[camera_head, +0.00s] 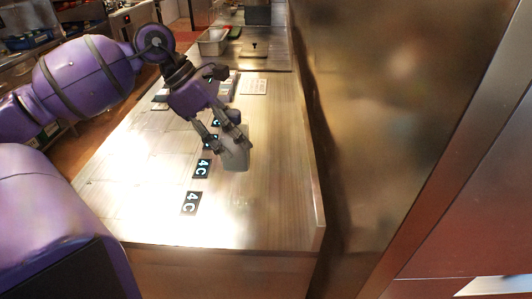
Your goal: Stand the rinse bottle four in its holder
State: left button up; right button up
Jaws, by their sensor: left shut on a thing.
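My left gripper (225,147) reaches over the steel counter (255,215) and points down. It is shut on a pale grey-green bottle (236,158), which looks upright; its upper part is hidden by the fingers. I cannot tell whether the bottle touches the counter. No number shows on it. I cannot make out a holder for certain. My right gripper is not in view.
Black labels marked 4C, one at the front (190,203) and one behind it (202,168), lie left of the bottle. A steel pan (212,42) stands at the back. A steel wall (370,110) bounds the right side. The front of the counter is clear.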

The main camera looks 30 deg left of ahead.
pick_arm(q)
jog(key=w+f, duration=0.3)
jog(key=w+d+f, duration=0.1)
jog(key=w+f, duration=0.2)
jog(key=f, duration=0.1)
jog(key=w+d+f, duration=0.1)
jog(key=w+f, duration=0.2)
jog(key=shift+f+b, duration=0.25)
jog(key=shift+b, duration=0.1)
jog(key=shift+s+a, duration=0.1)
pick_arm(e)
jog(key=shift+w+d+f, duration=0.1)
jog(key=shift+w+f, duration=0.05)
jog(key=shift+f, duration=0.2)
